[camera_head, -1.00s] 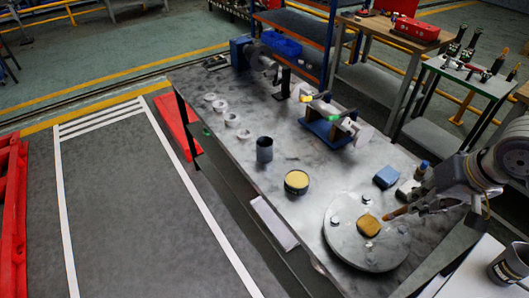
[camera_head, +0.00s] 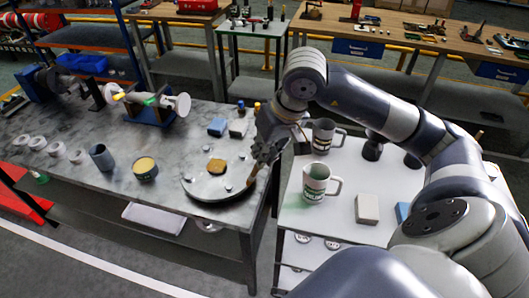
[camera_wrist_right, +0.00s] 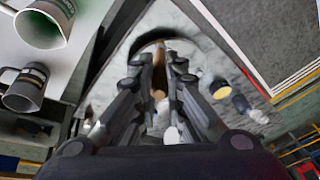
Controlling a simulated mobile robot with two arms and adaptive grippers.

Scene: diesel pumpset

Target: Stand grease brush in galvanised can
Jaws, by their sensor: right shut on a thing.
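The grease brush shows only in part, as a brown wooden piece (camera_head: 252,176) below my right gripper (camera_head: 260,158) in the head view. In the right wrist view the brush (camera_wrist_right: 158,80) lies between the fingers of my right gripper (camera_wrist_right: 160,62), which is shut on it. The gripper is above the right edge of the round plate. The galvanised can (camera_head: 102,157), a grey open cylinder, stands upright on the bench to the left, well apart from the gripper. It also shows in the right wrist view (camera_wrist_right: 241,104). My left gripper is not in view.
A yellow-topped tin (camera_head: 145,169) stands between the can and the round plate (camera_head: 205,191). Mugs (camera_head: 316,183) stand on the white table at right.

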